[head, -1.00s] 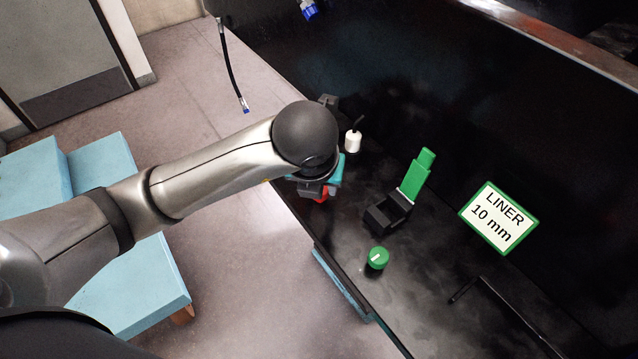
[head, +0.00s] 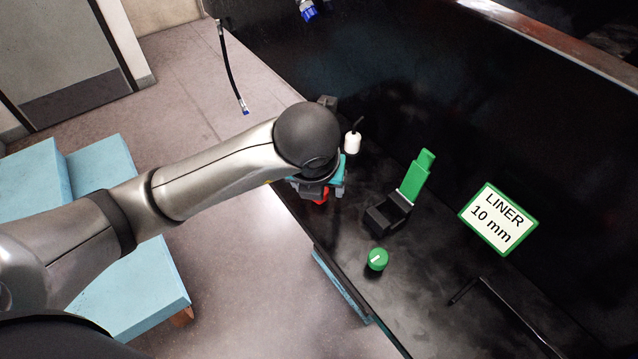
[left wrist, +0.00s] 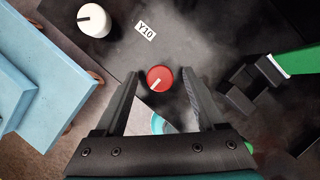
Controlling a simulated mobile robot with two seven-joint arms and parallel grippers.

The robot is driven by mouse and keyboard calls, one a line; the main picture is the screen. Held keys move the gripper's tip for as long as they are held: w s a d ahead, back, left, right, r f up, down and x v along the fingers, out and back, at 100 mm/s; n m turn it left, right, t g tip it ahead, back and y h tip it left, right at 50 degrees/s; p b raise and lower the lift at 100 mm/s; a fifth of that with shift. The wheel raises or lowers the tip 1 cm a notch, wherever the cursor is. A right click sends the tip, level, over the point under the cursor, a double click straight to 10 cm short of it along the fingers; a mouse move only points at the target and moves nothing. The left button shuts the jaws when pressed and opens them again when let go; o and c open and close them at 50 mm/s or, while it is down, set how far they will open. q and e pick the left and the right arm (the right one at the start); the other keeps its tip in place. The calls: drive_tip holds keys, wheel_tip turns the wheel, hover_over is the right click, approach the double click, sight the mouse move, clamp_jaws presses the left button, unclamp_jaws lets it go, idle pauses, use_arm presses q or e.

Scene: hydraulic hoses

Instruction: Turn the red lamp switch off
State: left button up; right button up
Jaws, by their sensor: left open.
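The red lamp switch (left wrist: 159,79) is a round red knob with a white pointer line, seen in the left wrist view just beyond and between my left fingertips. The pointer slants toward the lower left in that view. My left gripper (left wrist: 159,75) is open, with one finger on each side of the knob and a gap showing on both sides. In the head view a bit of the red knob (head: 320,196) shows below my left gripper (head: 318,188); my wrist hides most of it. My right gripper is not seen.
A green knob (head: 377,259) and a black block with a green lever (head: 415,178) stand to the right on the dark bench. A LINER 10 mm sign (head: 498,218) is at right. A Y10 label (left wrist: 146,30) lies near the red knob.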

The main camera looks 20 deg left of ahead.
use_arm(q)
drive_tip(key=v, duration=0.4)
drive_tip(key=shift+r, duration=0.2)
drive_tip(key=p+v, duration=0.6)
drive_tip(key=v, duration=0.5)
drive_tip(key=shift+f, duration=0.1)
